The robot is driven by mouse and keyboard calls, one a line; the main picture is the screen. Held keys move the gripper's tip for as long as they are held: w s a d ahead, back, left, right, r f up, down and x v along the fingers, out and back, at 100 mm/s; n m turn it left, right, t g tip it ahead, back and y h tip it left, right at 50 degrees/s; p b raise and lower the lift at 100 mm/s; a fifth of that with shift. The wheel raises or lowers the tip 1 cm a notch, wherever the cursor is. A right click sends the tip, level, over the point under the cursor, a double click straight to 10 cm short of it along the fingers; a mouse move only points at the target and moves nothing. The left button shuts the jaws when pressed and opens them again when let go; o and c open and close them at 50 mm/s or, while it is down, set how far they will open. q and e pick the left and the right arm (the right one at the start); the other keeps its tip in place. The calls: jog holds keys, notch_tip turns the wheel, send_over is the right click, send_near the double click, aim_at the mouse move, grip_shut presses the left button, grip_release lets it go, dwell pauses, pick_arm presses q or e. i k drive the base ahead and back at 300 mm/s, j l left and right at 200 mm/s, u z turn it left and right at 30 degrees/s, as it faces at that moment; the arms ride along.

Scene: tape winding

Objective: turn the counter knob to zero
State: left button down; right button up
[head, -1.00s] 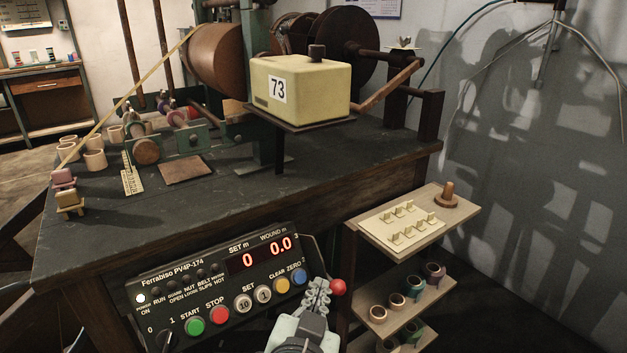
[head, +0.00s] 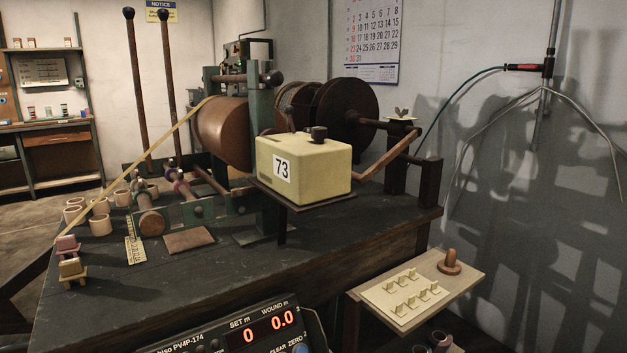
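The counter is a cream box (head: 304,168) on a dark bracket plate at the front of the winding machine. Its front face carries a label reading 73 (head: 282,168). A small black knob (head: 319,133) stands on top of the box. The control panel (head: 233,335) at the bottom edge is partly cut off; its red displays read SET 0 and WOUND 0.0 (head: 283,318). Neither of my grippers shows in the head view now.
The dark workbench (head: 200,285) holds several pale rings, a yellow ruler and a brown plate (head: 188,240). A wooden crank arm (head: 389,160) reaches close to the box's right side. A shelf (head: 455,290) with small hooks stands at right.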

aim_at(319, 135)
jog(key=i+l+u, duration=0.1)
jog(key=u, duration=0.3)
jog(key=l+u, duration=0.3)
jog(key=u, duration=0.15)
jog(key=i+l+u, duration=0.1)
jog(key=l+u, duration=0.15)
jog(key=u, duration=0.15)
jog(key=l+u, duration=0.25)
jog(key=u, duration=0.15)
